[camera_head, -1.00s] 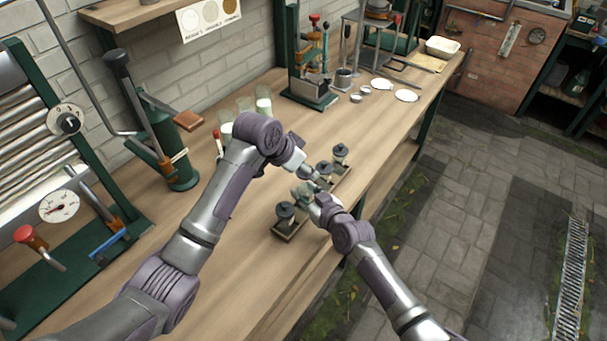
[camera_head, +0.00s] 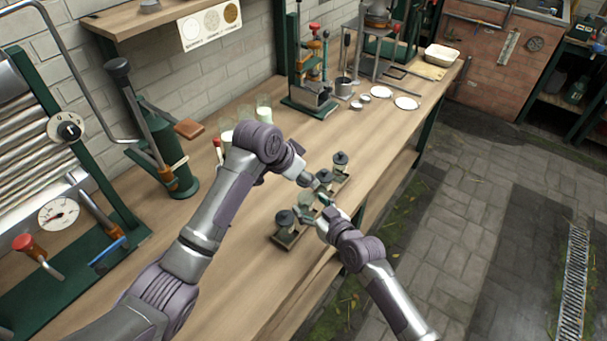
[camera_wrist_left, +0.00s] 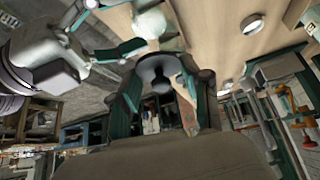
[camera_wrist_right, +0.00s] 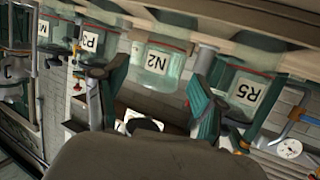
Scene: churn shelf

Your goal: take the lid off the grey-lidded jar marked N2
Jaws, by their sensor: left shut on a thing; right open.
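The N2 jar (camera_wrist_right: 158,60) is pale, translucent glass with a white label, standing open-topped in a row of jars. It also shows in the head view (camera_head: 305,199). My left gripper (camera_head: 320,184) is shut on the dark grey lid (camera_wrist_left: 158,68), whose knob points toward the wrist. The lid is apart from the jar, above its mouth. My right gripper (camera_head: 324,215) is open and empty, its fingers either side of the N2 jar in the right wrist view (camera_wrist_right: 158,85); the head view shows it just to the right of the jar.
The R5 jar (camera_wrist_right: 248,92) and P3 jar (camera_wrist_right: 92,42) stand close on either side. Dark-lidded jars (camera_head: 340,160) share the narrow tray (camera_head: 284,240) near the bench edge. Glasses (camera_head: 264,108) stand behind my left arm. The bench is clear toward the white discs (camera_head: 406,103).

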